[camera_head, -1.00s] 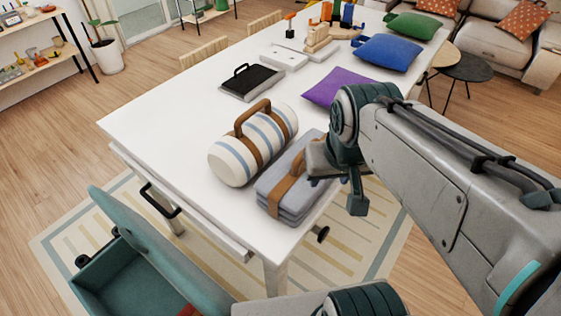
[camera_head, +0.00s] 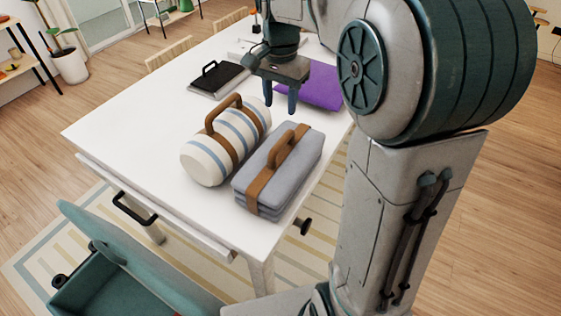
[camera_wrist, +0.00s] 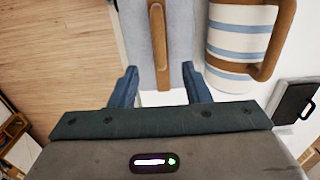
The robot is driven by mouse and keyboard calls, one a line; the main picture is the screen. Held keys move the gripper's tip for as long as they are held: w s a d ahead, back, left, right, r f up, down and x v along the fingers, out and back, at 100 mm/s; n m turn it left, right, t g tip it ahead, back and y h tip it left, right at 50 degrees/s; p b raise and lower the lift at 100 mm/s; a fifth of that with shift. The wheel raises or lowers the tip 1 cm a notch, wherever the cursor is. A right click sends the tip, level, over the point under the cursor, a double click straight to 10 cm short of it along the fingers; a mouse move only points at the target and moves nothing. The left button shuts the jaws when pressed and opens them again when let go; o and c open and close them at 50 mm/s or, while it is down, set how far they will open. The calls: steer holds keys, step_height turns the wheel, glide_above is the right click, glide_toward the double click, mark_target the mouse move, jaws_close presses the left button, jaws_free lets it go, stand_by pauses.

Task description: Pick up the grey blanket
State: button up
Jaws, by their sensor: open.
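The grey blanket (camera_head: 283,176) is a folded bundle with a brown strap and a brown top handle (camera_head: 285,149). It lies near the front right corner of the white table (camera_head: 120,120). My gripper (camera_head: 280,108) is open and empty above the table, just beyond the blanket's far end, fingers pointing down. In the wrist view the open fingers (camera_wrist: 157,88) frame the end of the brown strap, with the grey blanket (camera_wrist: 177,40) and its handle ahead. I cannot tell the exact height gap.
A white and blue striped rolled blanket (camera_head: 205,160) with a brown handle lies close on the left of the grey one. A black clipboard-like case (camera_head: 219,79) and a purple cushion (camera_head: 310,85) lie farther back. A teal open bin (camera_head: 90,290) stands below the table's front.

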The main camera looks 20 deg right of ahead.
mark_target(282, 138)
step_height(282, 138, down, 8)
steer(key=shift+p, duration=0.35)
steer(key=shift+w+d+f+p, duration=0.15)
steer(key=shift+f+p, duration=0.25)
steer(key=shift+f, duration=0.95)
steer(key=shift+d+f+p, duration=0.1)
steer(key=shift+f+p, duration=0.25)
steer(key=shift+f, duration=1)
jaws_close()
steer(key=shift+r, duration=0.1)
